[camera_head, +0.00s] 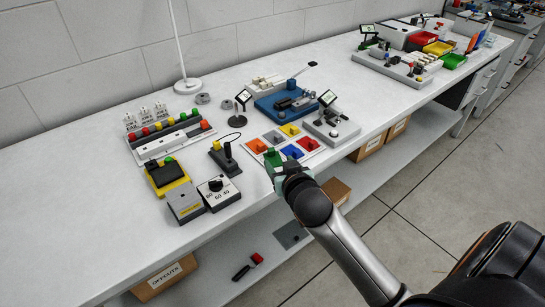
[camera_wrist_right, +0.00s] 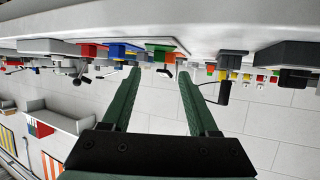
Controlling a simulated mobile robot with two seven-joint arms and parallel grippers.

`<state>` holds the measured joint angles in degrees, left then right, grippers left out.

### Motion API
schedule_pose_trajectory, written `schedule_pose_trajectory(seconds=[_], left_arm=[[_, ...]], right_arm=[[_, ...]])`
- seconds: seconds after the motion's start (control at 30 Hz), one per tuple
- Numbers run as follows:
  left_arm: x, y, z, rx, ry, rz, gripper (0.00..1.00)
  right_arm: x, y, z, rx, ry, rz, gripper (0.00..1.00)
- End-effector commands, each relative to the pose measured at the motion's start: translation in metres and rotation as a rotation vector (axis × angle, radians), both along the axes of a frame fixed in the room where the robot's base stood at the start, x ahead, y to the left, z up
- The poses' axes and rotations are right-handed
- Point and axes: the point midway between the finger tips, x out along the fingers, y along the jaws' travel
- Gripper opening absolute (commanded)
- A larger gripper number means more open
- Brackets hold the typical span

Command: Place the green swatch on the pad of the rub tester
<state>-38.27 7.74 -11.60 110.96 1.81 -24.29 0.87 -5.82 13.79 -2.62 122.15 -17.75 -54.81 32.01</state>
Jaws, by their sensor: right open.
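The green swatch (camera_head: 271,156) is at the near-left corner of a white sheet of coloured swatches. In the right wrist view, whose picture is upside down, the green swatch (camera_wrist_right: 160,47) shows beyond the gap between my fingers. My right gripper (camera_head: 276,168) is at the table's front edge, close to the green swatch and partly covering it. In the wrist view my right gripper (camera_wrist_right: 160,85) is open and empty. My left gripper is not in view.
Orange (camera_head: 256,146), blue (camera_head: 292,152), red (camera_head: 308,144) and yellow (camera_head: 290,130) swatches lie close by. A blue machine (camera_head: 283,103) stands behind. Bare table (camera_head: 100,220) lies at the front left.

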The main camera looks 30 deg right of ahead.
Motion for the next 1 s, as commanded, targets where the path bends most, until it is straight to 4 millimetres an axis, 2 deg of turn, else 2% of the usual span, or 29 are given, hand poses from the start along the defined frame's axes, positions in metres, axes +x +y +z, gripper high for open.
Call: schedule_pose_trajectory(seconds=[0.1,0.33,0.63,0.97,1.0], left_arm=[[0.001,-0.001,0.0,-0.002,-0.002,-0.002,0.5],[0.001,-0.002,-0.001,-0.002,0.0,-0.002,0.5],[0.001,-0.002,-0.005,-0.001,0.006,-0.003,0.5],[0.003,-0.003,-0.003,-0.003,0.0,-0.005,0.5],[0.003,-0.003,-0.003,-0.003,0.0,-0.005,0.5]], right_arm=[[0.012,-0.004,-0.006,-0.001,0.0,0.001,0.6],[0.025,-0.009,-0.011,-0.002,0.0,0.002,0.6],[0.057,-0.02,-0.027,-0.002,0.0,0.002,0.6],[0.061,-0.022,-0.029,-0.001,0.0,0.003,0.6],[0.061,-0.022,-0.029,-0.001,0.0,0.003,0.56]])
